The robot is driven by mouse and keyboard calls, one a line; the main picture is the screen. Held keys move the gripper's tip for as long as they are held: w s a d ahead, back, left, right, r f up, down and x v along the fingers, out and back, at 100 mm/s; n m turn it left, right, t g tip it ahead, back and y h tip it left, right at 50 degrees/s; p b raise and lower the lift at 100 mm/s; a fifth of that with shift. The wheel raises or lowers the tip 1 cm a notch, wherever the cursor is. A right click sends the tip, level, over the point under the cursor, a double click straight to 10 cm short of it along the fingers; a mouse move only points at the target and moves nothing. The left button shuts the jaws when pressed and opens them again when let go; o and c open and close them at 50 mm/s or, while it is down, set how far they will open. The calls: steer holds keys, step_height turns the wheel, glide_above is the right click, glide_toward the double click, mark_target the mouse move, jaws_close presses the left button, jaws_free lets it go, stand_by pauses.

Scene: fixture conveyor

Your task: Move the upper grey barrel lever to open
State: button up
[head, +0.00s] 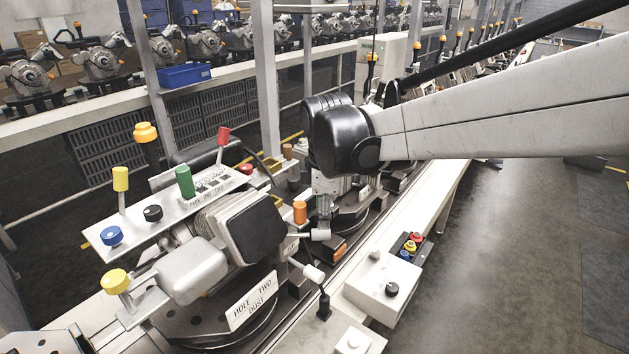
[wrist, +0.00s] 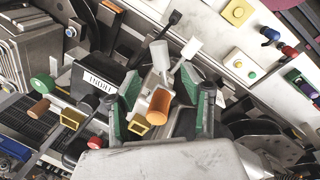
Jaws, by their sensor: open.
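In the head view two grey barrel levers stick out from the right side of the near fixture: the upper one (head: 319,234) just under my gripper, the lower one (head: 313,272) below it. In the wrist view two pale barrels stand beyond my fingertips, one at left (wrist: 160,56) and one at right (wrist: 191,48); I cannot tell for sure which is the upper. My gripper (wrist: 168,92) is open, its green-padded fingers spread wide. An orange cylinder (wrist: 158,104) shows between them, and it also shows in the head view (head: 300,212). My fingers are partly hidden in the head view (head: 323,206).
The near fixture carries green (head: 185,182), red (head: 223,136), yellow (head: 121,180) and blue (head: 111,236) handles and knobs, left of my gripper. A button box (head: 384,285) sits in front on the conveyor edge. The floor at right is clear.

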mark_target(322, 231)
steer(key=f, duration=0.2)
steer(key=w+f, duration=0.1)
steer(key=f, duration=0.4)
steer(key=shift+w+f, duration=0.25)
steer(key=shift+f, duration=0.15)
jaws_close()
